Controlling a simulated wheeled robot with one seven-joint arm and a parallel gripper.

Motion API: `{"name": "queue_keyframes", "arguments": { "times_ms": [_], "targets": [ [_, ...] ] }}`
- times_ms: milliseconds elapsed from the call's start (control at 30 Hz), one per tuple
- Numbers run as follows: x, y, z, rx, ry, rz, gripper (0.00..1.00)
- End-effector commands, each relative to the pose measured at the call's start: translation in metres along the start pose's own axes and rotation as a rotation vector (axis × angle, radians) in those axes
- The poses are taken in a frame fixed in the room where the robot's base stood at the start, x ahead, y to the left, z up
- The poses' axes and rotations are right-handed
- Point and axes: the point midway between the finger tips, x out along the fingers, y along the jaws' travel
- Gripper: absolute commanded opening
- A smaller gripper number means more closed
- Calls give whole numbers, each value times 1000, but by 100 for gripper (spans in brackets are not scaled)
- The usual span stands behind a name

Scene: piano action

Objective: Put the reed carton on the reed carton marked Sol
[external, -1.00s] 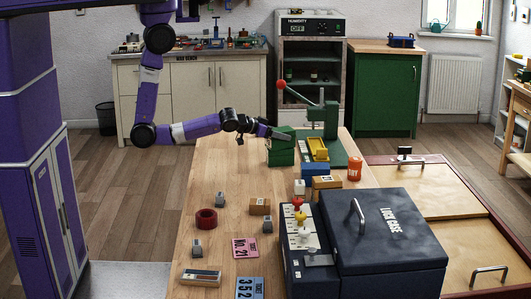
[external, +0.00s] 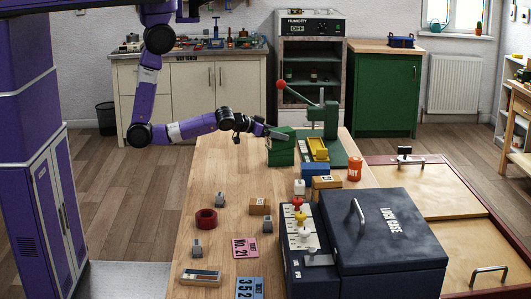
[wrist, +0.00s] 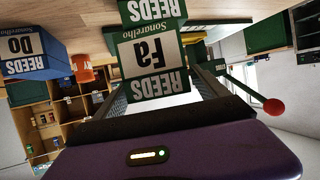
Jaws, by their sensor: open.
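A green reed carton marked Fa (wrist: 152,58) shows between the fingers of my gripper in the wrist view. In the external view this green carton (external: 281,148) stands at the far end of the bench, and my gripper (external: 280,135) is at its upper left side. My gripper (wrist: 160,95) is open around the carton; I cannot tell whether the fingers touch it. A blue carton marked Do (wrist: 32,55) is to the left in the wrist view. In the external view a yellow piece (external: 318,148) and a blue carton (external: 315,169) are right of the green one. I cannot read a Sol mark.
A green press (external: 330,125) with a red-knobbed lever stands just behind the cartons. An orange can (external: 355,168), a tan carton (external: 326,183) and a dark blue lock case (external: 385,235) are nearer. A red ring (external: 206,219) and small blocks dot the bench; its left middle is clear.

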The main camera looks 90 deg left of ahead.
Motion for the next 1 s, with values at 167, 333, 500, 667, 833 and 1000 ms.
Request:
{"name": "queue_keyframes", "arguments": {
  "times_ms": [167, 333, 500, 667, 833, 1000],
  "targets": [
    [-38, 0, 3, 0, -1, 1, 84],
    [-72, 0, 3, 0, -2, 0, 84],
    [-94, 0, 2, 1, -1, 0, 84],
    [-102, 0, 0, 0, -1, 0, 84],
    [-103, 0, 0, 0, -1, -1, 84],
    [-110, 3, 8, 9, -6, 23, 84]
  ]
}}
